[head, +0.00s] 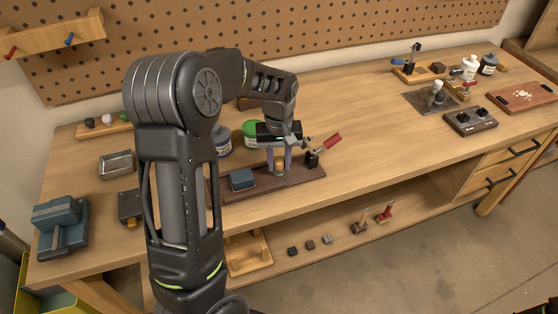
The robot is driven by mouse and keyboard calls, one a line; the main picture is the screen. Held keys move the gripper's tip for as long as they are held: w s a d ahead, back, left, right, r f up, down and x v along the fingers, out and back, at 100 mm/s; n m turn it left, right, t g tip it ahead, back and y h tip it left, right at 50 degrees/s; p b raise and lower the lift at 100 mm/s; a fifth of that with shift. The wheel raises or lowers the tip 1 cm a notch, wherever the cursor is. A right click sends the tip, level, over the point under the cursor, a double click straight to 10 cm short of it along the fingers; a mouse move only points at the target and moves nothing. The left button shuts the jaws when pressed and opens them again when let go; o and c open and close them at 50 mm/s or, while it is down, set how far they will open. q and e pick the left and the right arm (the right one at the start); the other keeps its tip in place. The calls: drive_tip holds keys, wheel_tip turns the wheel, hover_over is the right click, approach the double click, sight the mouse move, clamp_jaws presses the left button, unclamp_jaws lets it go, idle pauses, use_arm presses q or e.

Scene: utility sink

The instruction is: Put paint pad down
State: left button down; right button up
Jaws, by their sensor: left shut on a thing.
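My left gripper (280,166) points down over the long dark brown board (302,181) on the workbench. It is shut on a small tan piece (279,169), which I take to be the paint pad. The fingers hide part of it, and I cannot tell whether it touches the board. A blue-grey block (242,179) sits on the board just left of the gripper. A clamp with a red handle (328,143) stands at the board's right end. My right gripper is not in view.
A green-lidded jar (251,130) and another jar (222,140) stand behind the board. A blue vise (61,222) and a metal tin (117,163) are at the left. The bench (370,135) is clear right of the board. Several small items lie on the lower shelf (340,232).

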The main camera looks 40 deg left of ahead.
sight(279, 161)
use_arm(q)
drive_tip(key=shift+f, duration=0.1)
drive_tip(key=c, duration=1.1)
unclamp_jaws()
wheel_tip(279, 161, up, 12)
drive_tip(key=shift+r+b, duration=0.15)
drive_tip(key=shift+b, duration=0.4)
